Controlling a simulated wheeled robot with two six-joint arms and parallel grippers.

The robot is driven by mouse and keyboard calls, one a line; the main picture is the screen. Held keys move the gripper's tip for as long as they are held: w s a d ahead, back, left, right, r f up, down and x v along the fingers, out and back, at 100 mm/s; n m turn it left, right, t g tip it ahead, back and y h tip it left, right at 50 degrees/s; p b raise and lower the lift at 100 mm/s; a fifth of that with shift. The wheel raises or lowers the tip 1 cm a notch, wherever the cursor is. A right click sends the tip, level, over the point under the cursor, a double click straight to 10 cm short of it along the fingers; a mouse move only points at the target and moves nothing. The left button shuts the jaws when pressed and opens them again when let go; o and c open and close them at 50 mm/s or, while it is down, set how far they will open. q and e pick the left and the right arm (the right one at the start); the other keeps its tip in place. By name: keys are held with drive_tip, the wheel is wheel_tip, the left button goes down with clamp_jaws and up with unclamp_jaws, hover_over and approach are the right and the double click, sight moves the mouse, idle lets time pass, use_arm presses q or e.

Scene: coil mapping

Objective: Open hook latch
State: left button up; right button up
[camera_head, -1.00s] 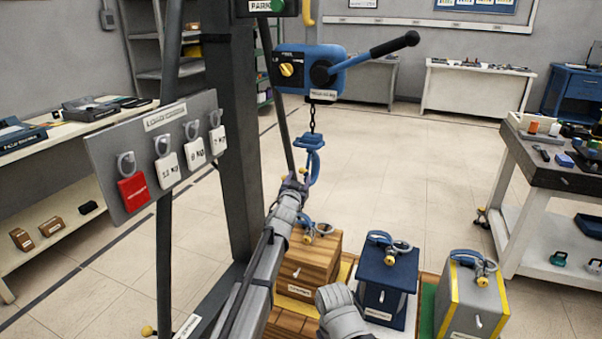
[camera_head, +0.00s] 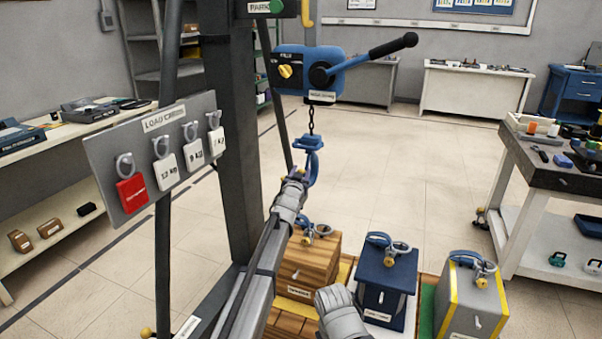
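A blue hook (camera_head: 312,166) hangs by a short chain from the blue hoist body (camera_head: 312,73). Its latch is too small to make out. My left gripper (camera_head: 299,172) is right beside the hook, on its left; I cannot tell whether it touches it, or how far its fingers are apart. My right arm's end shows only as a grey wrist part (camera_head: 340,308) at the bottom middle; its fingers are not visible.
Below the hook stand a wooden crate (camera_head: 308,266), a dark blue box (camera_head: 385,285) and a grey box with yellow edges (camera_head: 472,300), each with a ring on top. A tag board (camera_head: 152,150) and a dark post (camera_head: 232,130) stand to the left.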

use_arm(q)
clamp_jaws()
idle(1.1)
